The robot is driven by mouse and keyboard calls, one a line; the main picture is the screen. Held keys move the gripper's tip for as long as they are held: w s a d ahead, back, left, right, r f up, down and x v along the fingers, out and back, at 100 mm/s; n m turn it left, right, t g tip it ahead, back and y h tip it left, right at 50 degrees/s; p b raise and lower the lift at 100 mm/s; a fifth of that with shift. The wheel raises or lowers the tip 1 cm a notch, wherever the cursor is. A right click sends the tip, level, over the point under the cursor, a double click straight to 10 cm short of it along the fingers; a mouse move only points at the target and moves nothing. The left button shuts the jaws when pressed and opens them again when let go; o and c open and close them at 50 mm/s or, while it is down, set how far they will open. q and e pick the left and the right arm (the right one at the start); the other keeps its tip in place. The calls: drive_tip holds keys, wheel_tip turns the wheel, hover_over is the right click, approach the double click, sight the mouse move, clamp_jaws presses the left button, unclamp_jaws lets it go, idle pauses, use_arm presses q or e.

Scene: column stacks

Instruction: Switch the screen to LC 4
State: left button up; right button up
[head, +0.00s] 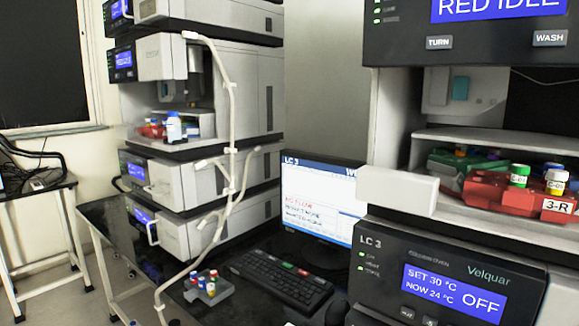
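The screen (318,205) stands on the dark bench between two instrument stacks. Its header reads "LC 3", and red text and darker lines of text show below on the left. Its right part is hidden behind the right stack. A black keyboard (276,282) lies in front of it, with a few coloured keys. A dark rounded object, perhaps a mouse (337,312), is at the bottom edge, partly cut off. Neither of my grippers shows in the head view.
The right stack has an oven labelled LC 3 (385,277), reading "OFF", under a red vial tray (490,195). The left stack (200,190) has white tubing hanging in front. A small grey vial rack (208,290) stands left of the keyboard.

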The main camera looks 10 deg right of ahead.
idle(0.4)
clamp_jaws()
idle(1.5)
